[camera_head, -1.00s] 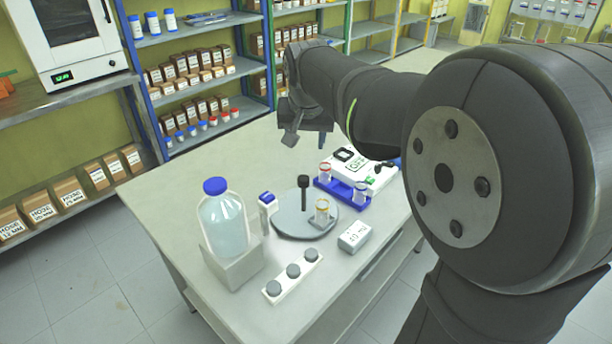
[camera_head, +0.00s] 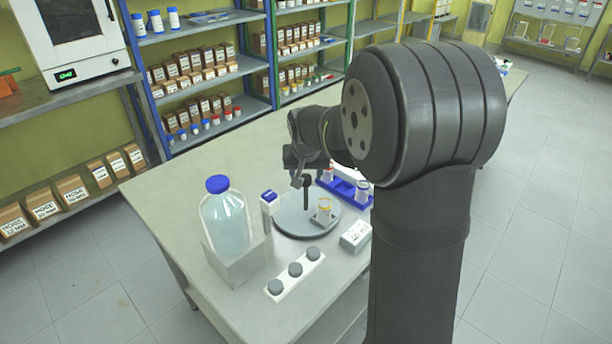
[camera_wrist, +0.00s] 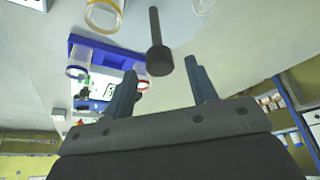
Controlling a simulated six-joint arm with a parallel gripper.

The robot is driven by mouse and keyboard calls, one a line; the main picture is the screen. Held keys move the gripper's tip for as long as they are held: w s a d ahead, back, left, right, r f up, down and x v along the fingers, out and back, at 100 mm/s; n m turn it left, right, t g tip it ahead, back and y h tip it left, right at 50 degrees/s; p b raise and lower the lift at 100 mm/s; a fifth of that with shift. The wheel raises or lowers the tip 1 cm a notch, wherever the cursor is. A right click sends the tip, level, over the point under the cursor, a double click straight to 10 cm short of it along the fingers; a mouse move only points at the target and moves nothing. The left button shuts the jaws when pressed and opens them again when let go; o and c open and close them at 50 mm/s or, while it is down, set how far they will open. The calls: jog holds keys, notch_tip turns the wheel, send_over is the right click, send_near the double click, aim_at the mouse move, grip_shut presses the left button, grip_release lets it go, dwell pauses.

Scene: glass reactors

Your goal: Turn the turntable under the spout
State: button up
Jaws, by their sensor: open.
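The round grey turntable (camera_head: 290,222) lies on the bench. An upright black peg (camera_head: 307,194) with a thicker head stands on it, and a small beaker with a yellow rim (camera_head: 323,212) stands on its right part. My gripper (camera_head: 300,178) is just above and beside the peg's head in the head view. In the wrist view my gripper (camera_wrist: 158,78) is open, and the peg's head (camera_wrist: 159,60) shows near the gap between the fingertips. I cannot tell whether they touch.
A large blue-capped bottle (camera_head: 225,225) stands on a grey block at the left. A strip with grey knobs (camera_head: 294,272) and a white labelled box (camera_head: 356,236) are in front. A blue rack (camera_head: 343,187) with vessels is behind right. The bench's left back is clear.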

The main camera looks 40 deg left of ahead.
jog(key=shift+x, duration=0.85)
jog(key=shift+c, duration=0.2)
grip_shut()
